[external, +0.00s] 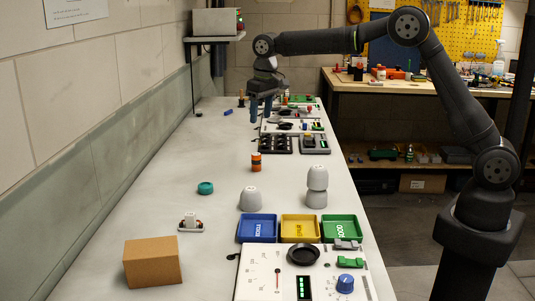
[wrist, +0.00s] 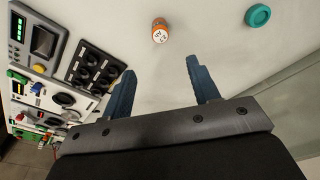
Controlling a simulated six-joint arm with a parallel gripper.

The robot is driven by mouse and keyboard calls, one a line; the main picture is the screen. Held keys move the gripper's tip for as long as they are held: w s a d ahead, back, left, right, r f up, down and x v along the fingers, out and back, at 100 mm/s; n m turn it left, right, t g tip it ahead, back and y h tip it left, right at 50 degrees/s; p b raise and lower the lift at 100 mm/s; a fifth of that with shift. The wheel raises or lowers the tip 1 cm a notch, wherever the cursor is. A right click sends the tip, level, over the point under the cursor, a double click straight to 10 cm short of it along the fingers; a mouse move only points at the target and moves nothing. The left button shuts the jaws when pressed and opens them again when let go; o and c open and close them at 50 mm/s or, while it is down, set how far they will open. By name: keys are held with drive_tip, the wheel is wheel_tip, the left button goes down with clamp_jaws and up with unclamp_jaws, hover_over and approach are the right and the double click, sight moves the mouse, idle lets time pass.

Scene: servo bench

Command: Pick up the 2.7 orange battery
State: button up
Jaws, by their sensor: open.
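An orange battery (external: 256,162) with a dark band stands upright on the white bench, near the middle in the external view. In the wrist view the orange battery (wrist: 160,31) shows a pale top with a marking too small to read surely. It lies ahead of and between my fingers, apart from them. My gripper (external: 262,108) hangs over the far part of the bench in the external view. In the wrist view my gripper (wrist: 164,88) has its two blue fingers spread apart with nothing between them.
A teal round piece (external: 205,188) lies left of the battery. A dark slotted tray (external: 275,144) and panels stand behind it. Grey cups (external: 251,199), blue (external: 257,228), yellow (external: 299,228) and green (external: 341,228) trays and a cardboard box (external: 153,261) are nearer. Bench around the battery is clear.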

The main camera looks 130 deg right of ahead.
sight(256, 154)
drive_tip(key=f, duration=0.5)
drive_tip(key=d+f, duration=0.1)
drive_tip(key=f, duration=0.5)
drive_tip(key=d+f, duration=0.1)
drive_tip(key=f, duration=0.4)
drive_tip(key=shift+w+d+f, duration=0.1)
drive_tip(key=shift+w+f, duration=0.1)
drive_tip(key=shift+f, duration=0.2)
drive_tip(key=c, duration=1.1)
